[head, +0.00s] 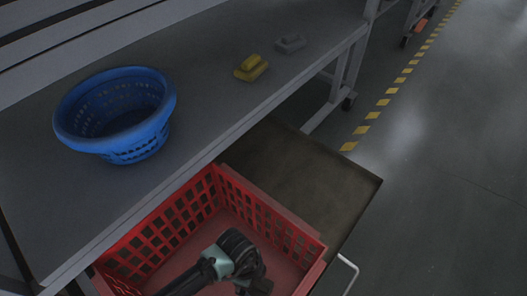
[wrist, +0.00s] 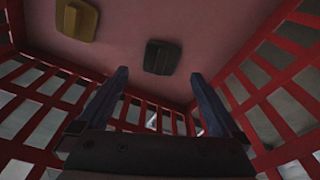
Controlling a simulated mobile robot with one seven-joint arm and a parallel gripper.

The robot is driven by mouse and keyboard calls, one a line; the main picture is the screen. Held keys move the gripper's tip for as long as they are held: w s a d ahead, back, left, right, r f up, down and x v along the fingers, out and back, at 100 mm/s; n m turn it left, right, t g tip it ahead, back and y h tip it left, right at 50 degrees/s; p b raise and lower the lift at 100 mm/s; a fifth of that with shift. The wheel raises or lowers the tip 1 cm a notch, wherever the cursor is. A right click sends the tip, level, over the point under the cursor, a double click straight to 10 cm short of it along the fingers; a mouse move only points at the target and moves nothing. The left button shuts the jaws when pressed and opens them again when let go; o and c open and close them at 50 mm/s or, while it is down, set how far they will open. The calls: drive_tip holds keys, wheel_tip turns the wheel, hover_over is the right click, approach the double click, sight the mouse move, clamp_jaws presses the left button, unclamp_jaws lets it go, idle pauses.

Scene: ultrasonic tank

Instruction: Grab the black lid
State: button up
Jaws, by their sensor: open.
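The black lid (wrist: 162,57), a dark rectangular piece with a raised grip, lies on the pinkish floor of the red crate in the wrist view. My gripper (wrist: 160,76) is open and empty inside the crate. Its two fingers point toward the lid, with the lid's lower edge roughly between the fingertips in the picture. The lid looks apart from both fingers; how far off it is I cannot tell. In the head view my arm reaches down into the crate, and I cannot make out the black lid there.
A yellow lid (wrist: 77,20) lies left of the black one. The red crate's (head: 262,207) lattice walls surround my gripper. On the grey table (head: 215,103) stand a blue basket (head: 140,151), a yellow lid-like piece (head: 251,68) and a grey one (head: 290,44). A brown board (head: 335,186) lies beside the crate.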

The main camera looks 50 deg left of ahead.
sight(260, 287)
drive_tip(key=shift+w+d+f+b, duration=0.2)
drive_tip(key=shift+f+b, duration=0.65)
drive_tip(key=shift+f, duration=0.35)
drive_tip(key=shift+w+d+f+b, duration=0.15)
drive_tip(key=shift+d+f+b, duration=0.1)
drive_tip(key=shift+f+b, duration=0.8)
drive_tip(key=shift+w+d+f+b, duration=0.2)
drive_tip(key=shift+f+b, duration=0.4)
drive_tip(key=shift+f, duration=0.8)
drive_tip(key=shift+r, duration=0.1)
drive_tip(key=shift+c, duration=0.2)
clamp_jaws()
